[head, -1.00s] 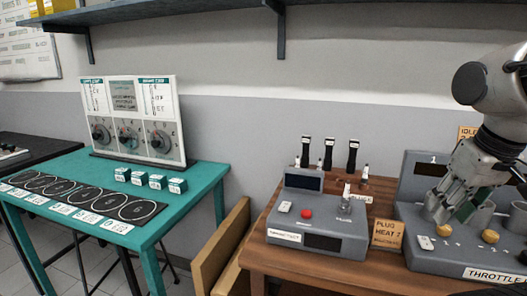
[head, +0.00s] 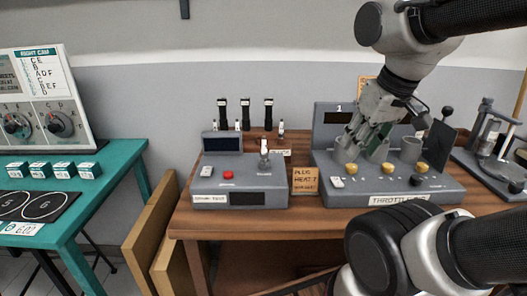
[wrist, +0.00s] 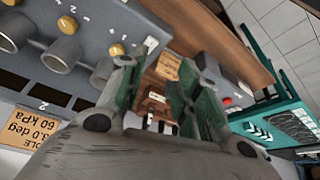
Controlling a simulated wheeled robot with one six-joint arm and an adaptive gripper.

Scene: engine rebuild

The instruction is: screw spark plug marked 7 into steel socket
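The steel socket (head: 265,160) is on the grey test box (head: 238,196) at the left of the wooden table, with a small pale plug-like part upright at it. My gripper (head: 366,148) is over the throttle box, right of the test box and apart from the plugs. The wrist view shows my gripper (wrist: 160,88) with its green-padded fingers apart and nothing between them.
The throttle box (head: 435,190) has yellow knobs and grey cylinders close to my gripper. A "plug heat" card (head: 304,181) stands between the boxes. Three black-topped holders (head: 245,108) stand at the back. A metal stand (head: 487,150) is at right, a teal table (head: 120,170) at left.

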